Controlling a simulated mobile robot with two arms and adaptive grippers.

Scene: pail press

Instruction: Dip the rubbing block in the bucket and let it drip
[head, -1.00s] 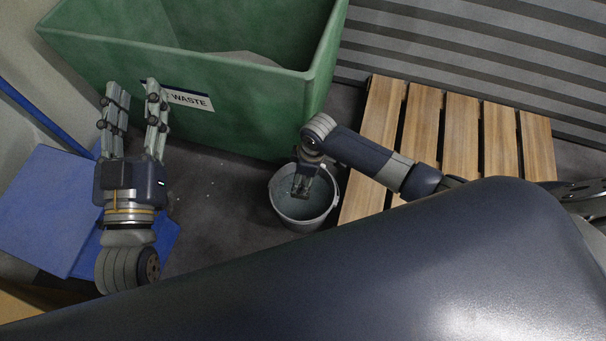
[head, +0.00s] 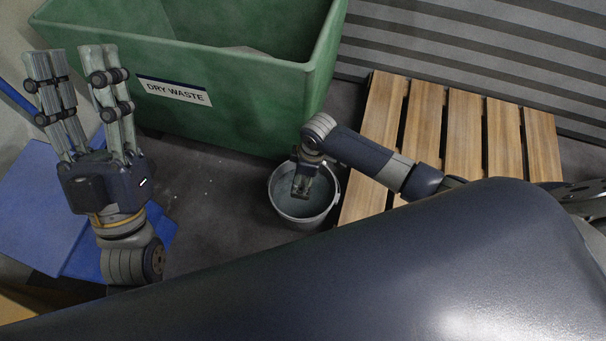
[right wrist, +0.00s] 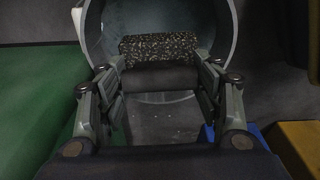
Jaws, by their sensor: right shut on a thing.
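The bucket (head: 301,214) is grey and stands upright on the floor near the middle of the head view. Its rounded wall also shows in the right wrist view (right wrist: 226,38). My right gripper (head: 301,192) points down at the bucket's mouth. In the right wrist view the right gripper (right wrist: 162,72) is shut on the rubbing block (right wrist: 158,47), which has a speckled face and a dark grey body. The block lies across the bucket's opening there; I cannot tell whether it touches liquid. My left gripper (head: 70,55) is open and empty, raised at the left, away from the bucket.
A green bin (head: 235,110) labelled DRY WASTE stands just behind the bucket. A slatted wooden pallet (head: 445,130) lies to its right. A blue panel (head: 45,210) is at the left, under my left arm. Bare floor (head: 215,205) lies left of the bucket.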

